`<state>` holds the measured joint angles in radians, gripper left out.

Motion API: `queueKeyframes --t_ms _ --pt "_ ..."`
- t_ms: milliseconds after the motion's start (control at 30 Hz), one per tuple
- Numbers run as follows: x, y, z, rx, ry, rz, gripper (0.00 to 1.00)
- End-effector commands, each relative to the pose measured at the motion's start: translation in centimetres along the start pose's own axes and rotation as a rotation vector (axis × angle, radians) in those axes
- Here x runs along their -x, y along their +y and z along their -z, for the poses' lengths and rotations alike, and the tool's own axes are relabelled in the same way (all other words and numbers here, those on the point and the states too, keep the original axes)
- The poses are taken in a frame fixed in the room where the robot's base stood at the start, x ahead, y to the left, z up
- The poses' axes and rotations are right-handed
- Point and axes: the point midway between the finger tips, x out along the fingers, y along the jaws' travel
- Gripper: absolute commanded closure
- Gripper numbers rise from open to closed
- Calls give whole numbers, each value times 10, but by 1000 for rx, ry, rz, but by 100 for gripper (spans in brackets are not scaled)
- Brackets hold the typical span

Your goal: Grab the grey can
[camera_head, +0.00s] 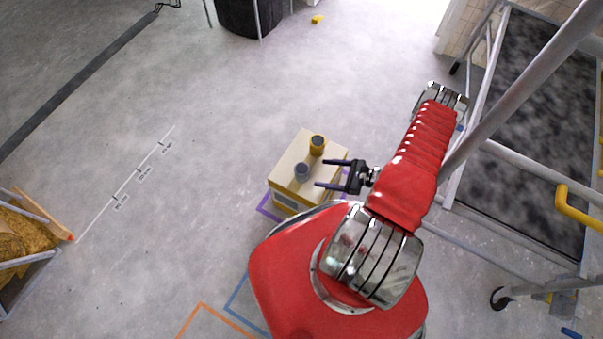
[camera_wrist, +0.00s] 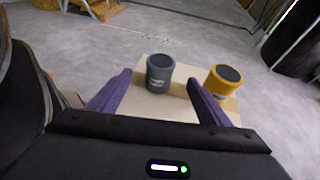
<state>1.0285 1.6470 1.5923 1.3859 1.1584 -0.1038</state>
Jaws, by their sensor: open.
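The grey can (camera_head: 302,171) stands upright on a cream box (camera_head: 291,161). In the wrist view the grey can (camera_wrist: 160,73) stands beyond and between my two purple fingers, nearer the middle of the gap, with no finger visibly touching it. A yellow can (camera_head: 317,144) stands on the same box, behind the grey can in the head view. In the wrist view the yellow can (camera_wrist: 223,80) is to the right, beyond the right finger. My gripper (camera_head: 329,173) is open and empty, with its fingers pointing left toward the grey can.
A metal frame cart (camera_head: 474,150) with a dark panel stands at the right. A wooden-sided bin (camera_head: 25,240) is at the left edge. A dark round container (camera_head: 249,14) stands at the back. The floor left of the box is clear.

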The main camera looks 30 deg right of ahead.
Motion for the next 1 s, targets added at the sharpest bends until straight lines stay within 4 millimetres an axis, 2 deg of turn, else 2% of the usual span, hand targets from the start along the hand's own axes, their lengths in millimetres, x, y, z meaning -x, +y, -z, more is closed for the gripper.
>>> queueKeyframes --t_ms 100,333,800,1000 --pt "-17 1 0 1 0 -3 29" --pt "-43 0 0 0 0 -2 29" --pt "-49 0 0 0 0 0 29" --pt "-65 0 0 1 0 -2 29"
